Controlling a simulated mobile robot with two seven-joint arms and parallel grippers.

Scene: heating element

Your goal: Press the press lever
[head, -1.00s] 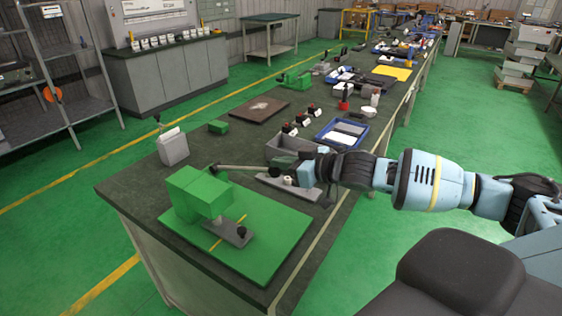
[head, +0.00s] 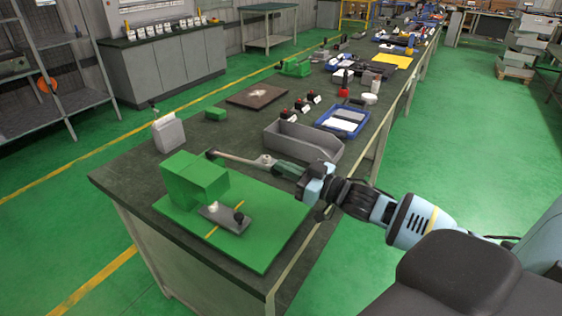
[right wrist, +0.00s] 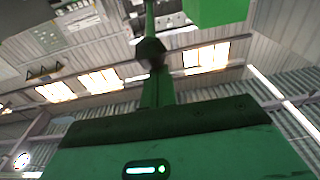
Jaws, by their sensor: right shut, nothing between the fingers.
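The green press (head: 195,178) stands on a green base plate (head: 275,215) at the near end of the workbench. A corner of the green press (right wrist: 217,10) shows above. My left gripper is out of view.
A grey open bin (head: 303,145) stands just behind my right gripper, with a blue tray (head: 360,129) beyond. A light grey box (head: 168,134) and a small green block (head: 215,113) lie left of it.

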